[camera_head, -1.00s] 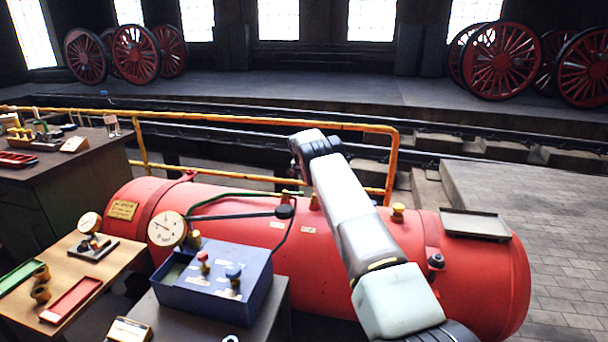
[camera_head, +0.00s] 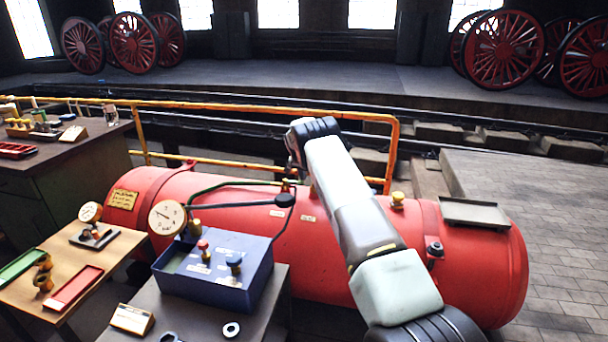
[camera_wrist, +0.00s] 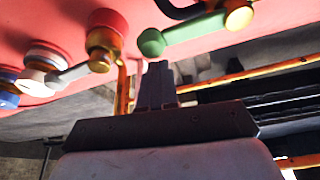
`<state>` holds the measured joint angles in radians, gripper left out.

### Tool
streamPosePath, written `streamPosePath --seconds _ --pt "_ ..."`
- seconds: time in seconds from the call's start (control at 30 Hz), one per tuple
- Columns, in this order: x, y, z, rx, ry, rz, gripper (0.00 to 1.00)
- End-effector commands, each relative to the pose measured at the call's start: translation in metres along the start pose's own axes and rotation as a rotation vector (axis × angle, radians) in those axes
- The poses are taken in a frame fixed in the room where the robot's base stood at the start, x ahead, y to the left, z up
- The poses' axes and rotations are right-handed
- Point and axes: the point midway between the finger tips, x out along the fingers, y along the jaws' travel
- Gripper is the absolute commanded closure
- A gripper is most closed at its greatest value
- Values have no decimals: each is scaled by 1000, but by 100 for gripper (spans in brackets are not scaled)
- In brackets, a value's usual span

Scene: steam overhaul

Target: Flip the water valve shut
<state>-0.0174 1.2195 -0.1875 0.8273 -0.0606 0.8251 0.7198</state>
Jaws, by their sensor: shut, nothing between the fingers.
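In the wrist view, a lever with a round green knob (camera_wrist: 152,42) runs to a yellow fitting (camera_wrist: 238,17) on the red boiler. A second lever, grey with a white knob (camera_wrist: 32,82), runs to a brass fitting with a red top (camera_wrist: 105,35). I cannot tell which is the water valve. My gripper (camera_wrist: 158,68) is shut and empty; its tips are just below the green knob, and I cannot tell if they touch. In the head view my arm reaches over the red boiler (camera_head: 330,262), and its end is mostly hidden around the boiler's far side.
A yellow railing (camera_head: 255,118) runs behind the boiler. A blue box (camera_head: 228,290) with small knobs and a pressure gauge (camera_head: 167,217) stand in front. A grey tray (camera_head: 475,214) lies on the boiler's right end. Paved floor (camera_head: 560,235) is clear at right.

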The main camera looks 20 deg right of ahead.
Motion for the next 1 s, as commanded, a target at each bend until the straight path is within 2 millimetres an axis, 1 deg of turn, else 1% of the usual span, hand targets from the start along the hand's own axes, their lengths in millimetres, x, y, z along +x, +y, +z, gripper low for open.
streamPosePath --seconds 0.63,0.87,1.0 --pt "-2 0 5 17 0 6 100" --pt "-4 3 13 109 0 42 100" --pt "-7 5 21 209 1 79 100"
